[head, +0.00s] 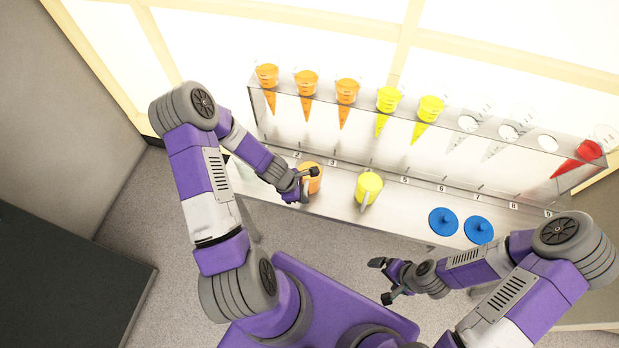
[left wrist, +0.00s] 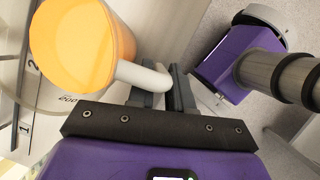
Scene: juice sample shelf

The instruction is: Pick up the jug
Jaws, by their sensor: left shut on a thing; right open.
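An orange jug (head: 313,184) stands on the shelf's lower board near the numbers 2 and 3. It also shows in the left wrist view (left wrist: 75,45), with its pale handle (left wrist: 143,76) pointing at my gripper. My left gripper (head: 307,187) is shut on that handle; the left wrist view shows the handle between the fingers (left wrist: 165,88). A yellow jug (head: 369,186) stands to the right on the same board, with its handle toward me. My right gripper (head: 381,280) is open and empty, in front of the shelf and apart from it.
A clear rack (head: 400,104) above the board holds several orange, yellow, empty and red cones. A dark box (head: 70,270) is at lower left.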

